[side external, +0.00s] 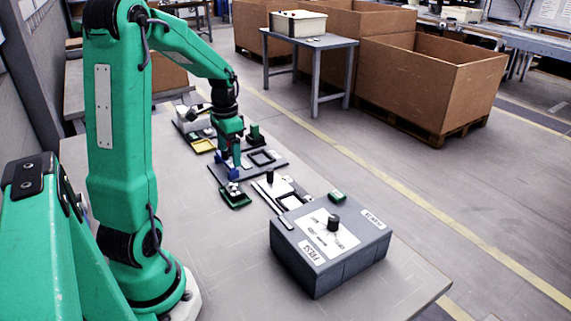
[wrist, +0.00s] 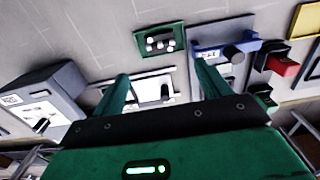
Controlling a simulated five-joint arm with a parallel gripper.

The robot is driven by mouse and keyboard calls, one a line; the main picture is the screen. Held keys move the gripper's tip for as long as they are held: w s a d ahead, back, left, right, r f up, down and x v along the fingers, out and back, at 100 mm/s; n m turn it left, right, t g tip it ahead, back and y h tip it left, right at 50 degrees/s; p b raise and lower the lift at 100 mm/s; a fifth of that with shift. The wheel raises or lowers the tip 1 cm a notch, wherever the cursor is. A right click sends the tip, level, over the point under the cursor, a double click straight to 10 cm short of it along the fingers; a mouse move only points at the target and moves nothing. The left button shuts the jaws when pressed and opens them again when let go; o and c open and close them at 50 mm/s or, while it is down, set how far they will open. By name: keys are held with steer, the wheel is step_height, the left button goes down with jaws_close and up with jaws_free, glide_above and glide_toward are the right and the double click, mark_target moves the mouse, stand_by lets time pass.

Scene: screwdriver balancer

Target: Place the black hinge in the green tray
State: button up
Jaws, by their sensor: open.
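A small green tray (side external: 236,204) sits on the grey table, with several small silvery pieces in it. It also shows in the wrist view (wrist: 140,45), at the top centre, beyond my fingertips. My gripper (side external: 232,172) points down over the dark fixture plate just behind the tray. In the wrist view my gripper (wrist: 162,75) has its two green fingers spread apart, with nothing seen held between them. I cannot pick out the black hinge with certainty; dark upright parts stand on the fixtures near the gripper, too small to name.
A grey control box (side external: 330,245) with a black knob stands at the front right. A fixture with a white panel (side external: 277,190) lies between it and my gripper. A yellow tray (side external: 203,146) is farther back. The table left of the green tray is clear.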

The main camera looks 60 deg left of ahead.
steer(key=shift+d, duration=0.1)
stand_by(0.3)
steer(key=d+r+t+y, duration=0.1)
steer(key=d+r, duration=0.3)
steer(key=d, duration=0.2)
steer(key=d+r+t, duration=0.1)
steer(key=d+r, duration=0.3)
steer(key=d, duration=0.3)
steer(key=s+d+r+t, duration=0.1)
steer(key=s+d, duration=0.2)
steer(key=d, duration=0.3)
steer(key=s+d+r+t+h, duration=0.1)
steer(key=s+d+r+t, duration=0.1)
steer(key=s+d, duration=0.2)
steer(key=shift+d+t, duration=0.3)
steer(key=shift+d, duration=0.85)
